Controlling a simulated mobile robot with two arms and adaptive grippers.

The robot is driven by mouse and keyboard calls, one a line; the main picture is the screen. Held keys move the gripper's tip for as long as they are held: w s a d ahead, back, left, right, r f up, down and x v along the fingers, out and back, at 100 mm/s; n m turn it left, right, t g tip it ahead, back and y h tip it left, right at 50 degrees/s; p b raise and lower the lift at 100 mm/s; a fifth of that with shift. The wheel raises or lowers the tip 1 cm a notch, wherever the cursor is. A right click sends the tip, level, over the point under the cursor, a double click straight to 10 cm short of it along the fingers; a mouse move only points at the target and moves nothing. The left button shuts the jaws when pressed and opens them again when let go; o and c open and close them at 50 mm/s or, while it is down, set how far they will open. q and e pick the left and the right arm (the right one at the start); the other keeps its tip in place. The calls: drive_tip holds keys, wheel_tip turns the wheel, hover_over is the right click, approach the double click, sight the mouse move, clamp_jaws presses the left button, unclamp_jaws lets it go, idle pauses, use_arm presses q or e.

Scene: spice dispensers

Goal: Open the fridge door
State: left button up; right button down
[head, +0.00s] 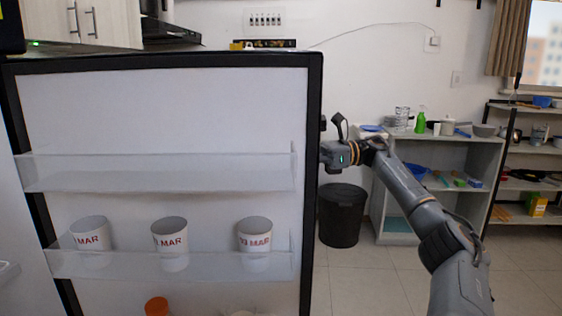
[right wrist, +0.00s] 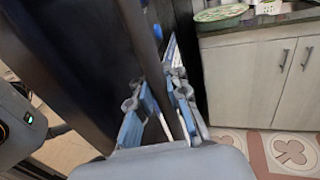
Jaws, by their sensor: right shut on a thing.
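The fridge door (head: 180,110) stands open in the head view, its white inner side facing me and a black frame around it. It has two clear shelves; the lower shelf (head: 120,262) holds 3 white cups (head: 170,245) with red lettering. My right gripper (head: 332,153) is at the door's right edge, its fingers hidden behind the door. In the right wrist view its blue-padded fingers (right wrist: 158,95) are shut around a dark upright bar, which looks like the door handle (right wrist: 143,45). My left gripper is not in view.
A black bin (head: 341,215) stands on the floor right of the door. Behind it is a grey shelf unit (head: 390,190) with kitchenware, and a dark rack (head: 530,165) further right. The wrist view shows a cabinet (right wrist: 255,80) close by. Tiled floor is clear at the lower right.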

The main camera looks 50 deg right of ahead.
drive_tip(key=shift+d+r, duration=0.25)
drive_tip(key=shift+r, duration=0.05)
drive_tip(key=c, duration=1.6)
unclamp_jaws()
drive_tip(key=shift+s, duration=0.1)
drive_tip(key=shift+o, duration=1.4)
drive_tip(key=shift+s+d, duration=0.25)
drive_tip(key=shift+s, duration=0.15)
drive_tip(key=v, duration=0.7)
drive_tip(key=shift+f, duration=0.15)
drive_tip(key=shift+d, duration=0.1)
